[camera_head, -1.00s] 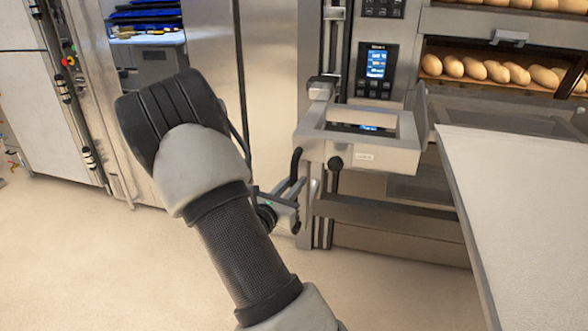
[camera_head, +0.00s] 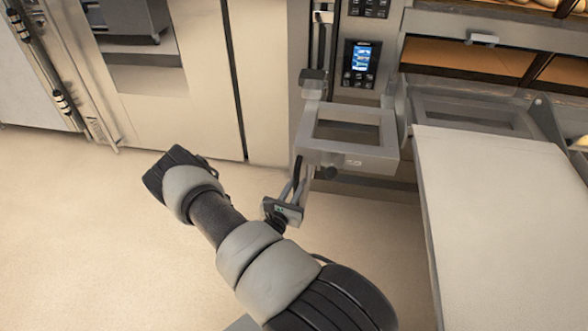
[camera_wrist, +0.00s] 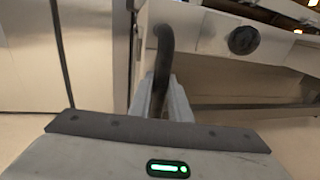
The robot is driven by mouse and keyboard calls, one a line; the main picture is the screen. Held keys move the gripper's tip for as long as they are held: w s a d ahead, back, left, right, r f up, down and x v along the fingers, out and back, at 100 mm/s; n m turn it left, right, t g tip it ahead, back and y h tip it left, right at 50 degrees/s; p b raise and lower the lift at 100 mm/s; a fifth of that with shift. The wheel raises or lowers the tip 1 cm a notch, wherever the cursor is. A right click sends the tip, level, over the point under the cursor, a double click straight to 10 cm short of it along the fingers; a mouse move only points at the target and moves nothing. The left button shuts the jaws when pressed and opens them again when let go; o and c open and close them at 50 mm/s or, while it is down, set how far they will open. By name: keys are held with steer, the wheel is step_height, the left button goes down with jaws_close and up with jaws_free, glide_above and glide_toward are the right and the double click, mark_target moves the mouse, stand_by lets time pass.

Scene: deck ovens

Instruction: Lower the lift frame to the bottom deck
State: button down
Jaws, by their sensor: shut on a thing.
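The lift frame (camera_head: 352,160) is a grey metal rectangular frame on a vertical rail, just below the oven's lit control panel. A black curved handle (camera_wrist: 163,45) hangs at its left front corner and shows large in the wrist view. My gripper (camera_head: 298,172) is below and left of the frame, shut on this handle. In the wrist view my gripper (camera_wrist: 165,82) has its fingers around the handle's lower part, which they hide. A round black knob (camera_head: 326,173) is on the frame's front, right of the handle; the wrist view shows it too (camera_wrist: 243,40).
A pale loading table (camera_head: 490,200) stands close right of the frame. Oven decks (camera_head: 470,58) are behind it. Steel cabinet fronts (camera_head: 205,90) stand to the left. Open floor (camera_head: 90,220) lies at the left and front. Space under the frame is partly hidden.

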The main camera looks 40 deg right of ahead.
steer(key=shift+s+f, duration=0.1)
steer(key=shift+f, duration=0.35)
steer(key=c, duration=1.6)
jaws_free()
steer(key=shift+f, duration=0.1)
steer(key=shift+c, duration=0.2)
steer(key=p+v, duration=0.3)
steer(key=v, duration=1.4)
steer(key=shift+a+f, duration=0.15)
